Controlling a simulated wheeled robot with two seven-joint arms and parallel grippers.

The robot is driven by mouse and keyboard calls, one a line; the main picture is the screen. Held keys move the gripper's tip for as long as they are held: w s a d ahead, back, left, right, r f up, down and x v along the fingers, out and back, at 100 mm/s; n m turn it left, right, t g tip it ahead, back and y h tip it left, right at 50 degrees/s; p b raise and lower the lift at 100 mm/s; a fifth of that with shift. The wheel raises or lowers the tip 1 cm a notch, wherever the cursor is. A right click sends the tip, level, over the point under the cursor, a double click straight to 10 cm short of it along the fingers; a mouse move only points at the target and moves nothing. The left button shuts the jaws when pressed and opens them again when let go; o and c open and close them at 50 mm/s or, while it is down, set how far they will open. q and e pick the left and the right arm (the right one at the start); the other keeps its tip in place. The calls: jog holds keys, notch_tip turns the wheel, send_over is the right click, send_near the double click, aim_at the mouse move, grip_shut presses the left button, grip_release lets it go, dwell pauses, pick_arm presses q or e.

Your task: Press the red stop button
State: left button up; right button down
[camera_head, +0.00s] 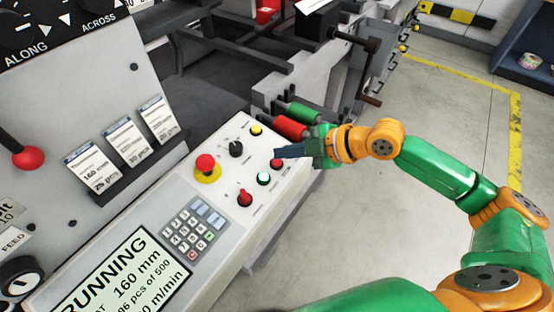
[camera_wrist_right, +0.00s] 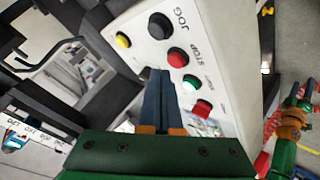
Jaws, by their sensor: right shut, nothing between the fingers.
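The red stop button (camera_head: 276,163) is a small round button on the sloped light control panel (camera_head: 225,215), beside the lit green button (camera_head: 263,178). In the wrist view the red stop button (camera_wrist_right: 177,57) has the STOP label next to it. My right gripper (camera_head: 277,153) is shut and empty, its fingertips close to the stop button. In the wrist view the fingertips (camera_wrist_right: 159,71) appear just left of and below this button. I cannot tell whether they touch the panel.
A red mushroom button (camera_head: 206,163) on a yellow base, a black knob (camera_head: 236,148), a yellow button (camera_head: 256,130) and a red switch (camera_head: 244,198) sit nearby. The display (camera_head: 125,280) reads RUNNING. Floor at right is clear.

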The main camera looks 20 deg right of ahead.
jog(key=shift+f, duration=0.15)
jog(key=shift+f, duration=0.3)
jog(key=shift+w+a+f+b, duration=0.1)
jog(key=shift+f+b, duration=0.4)
dwell(0.7)
jog(key=shift+r, duration=0.15)
jog(key=shift+r+p, duration=0.8)
jog(key=shift+p, duration=0.15)
jog(key=r+p, duration=0.4)
jog(key=r, duration=0.1)
jog(key=shift+s+d+p, duration=0.3)
jog(key=shift+s+d, duration=0.05)
jog(key=shift+s, duration=0.05)
